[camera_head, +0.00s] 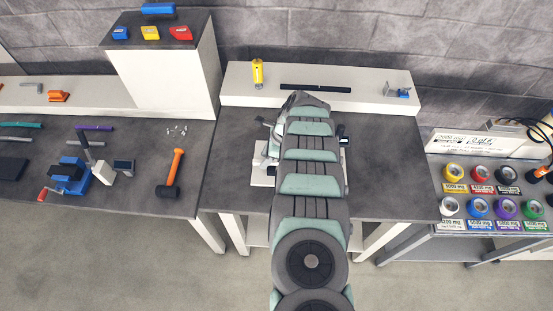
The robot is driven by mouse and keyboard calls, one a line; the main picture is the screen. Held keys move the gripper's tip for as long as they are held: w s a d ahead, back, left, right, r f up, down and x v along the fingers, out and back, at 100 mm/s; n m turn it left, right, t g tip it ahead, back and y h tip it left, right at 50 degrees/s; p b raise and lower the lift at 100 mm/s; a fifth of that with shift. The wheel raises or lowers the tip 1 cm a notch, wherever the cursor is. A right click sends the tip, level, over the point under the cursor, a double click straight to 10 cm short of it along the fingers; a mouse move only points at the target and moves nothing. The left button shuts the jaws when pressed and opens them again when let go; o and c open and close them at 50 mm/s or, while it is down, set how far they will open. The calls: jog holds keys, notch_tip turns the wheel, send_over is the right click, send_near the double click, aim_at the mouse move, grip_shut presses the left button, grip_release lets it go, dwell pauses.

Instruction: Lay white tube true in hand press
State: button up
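My arm reaches over the middle table and covers most of what stands there. My gripper is hidden behind the arm, so I cannot see its fingers or anything in it. A pale metal device (262,165) shows partly at the left of the arm and may be the hand press; its middle is hidden. A thin pale grey tube-like piece (15,139) lies on the left table below a teal one (22,125). I cannot tell whether it is the white tube. No clearly white tube shows.
A blue vise (75,175) with a red handle, a purple bar (93,127) and an orange-handled hammer (173,172) are on the left table. A yellow tool (257,73) and a black bar (315,88) are on the back shelf. Coloured tape rolls (478,207) stand right.

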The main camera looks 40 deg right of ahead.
jog(key=shift+o, duration=0.4)
jog(key=shift+d+r, duration=0.2)
jog(key=shift+r, duration=0.2)
jog(key=b+v, duration=0.2)
jog(key=v, duration=0.8)
jog(key=shift+s+a, duration=0.1)
jog(key=shift+a, duration=0.05)
